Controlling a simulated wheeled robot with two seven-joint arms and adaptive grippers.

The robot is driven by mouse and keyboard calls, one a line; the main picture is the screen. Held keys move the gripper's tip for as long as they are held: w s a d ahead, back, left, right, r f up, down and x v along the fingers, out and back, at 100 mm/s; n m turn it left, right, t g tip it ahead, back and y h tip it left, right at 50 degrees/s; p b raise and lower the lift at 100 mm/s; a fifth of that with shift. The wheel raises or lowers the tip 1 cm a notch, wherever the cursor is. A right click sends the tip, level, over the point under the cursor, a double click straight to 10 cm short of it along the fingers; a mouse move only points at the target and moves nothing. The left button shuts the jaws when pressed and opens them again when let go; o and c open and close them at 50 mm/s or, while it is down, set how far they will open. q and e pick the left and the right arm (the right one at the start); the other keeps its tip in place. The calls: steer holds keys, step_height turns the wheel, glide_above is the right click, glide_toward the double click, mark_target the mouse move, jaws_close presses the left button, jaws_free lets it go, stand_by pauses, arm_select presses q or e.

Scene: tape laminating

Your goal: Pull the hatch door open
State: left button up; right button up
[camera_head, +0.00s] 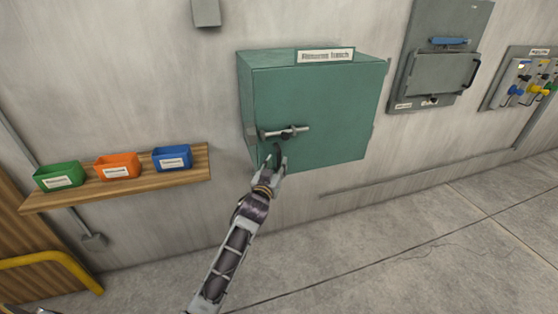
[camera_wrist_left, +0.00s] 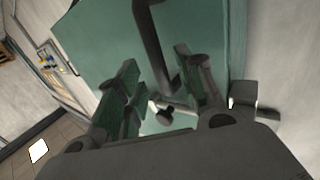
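The hatch (camera_head: 335,95) is a closed green box on the wall with a label on its top edge. Its door carries a grey bar handle (camera_head: 295,131) at the lower left. My left gripper (camera_head: 273,158) is just below the handle in the head view. In the left wrist view its two fingers (camera_wrist_left: 156,66) stand apart, and the dark handle bar (camera_wrist_left: 150,35) runs down into the space between them. I cannot tell whether either finger touches the bar. The green door face (camera_wrist_left: 95,45) lies behind the fingers. My right gripper is not in view.
A wooden shelf (camera_head: 130,186) at left holds green (camera_head: 60,176), orange (camera_head: 118,166) and blue (camera_head: 172,157) bins. A grey panel (camera_head: 440,72) with a blue handle and a valve board (camera_head: 520,80) are on the wall at right. The floor (camera_head: 420,240) in front is clear.

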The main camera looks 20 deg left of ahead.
mark_target(278, 161)
arm_select(q)
steer(key=shift+w, duration=1.95)
jaws_close()
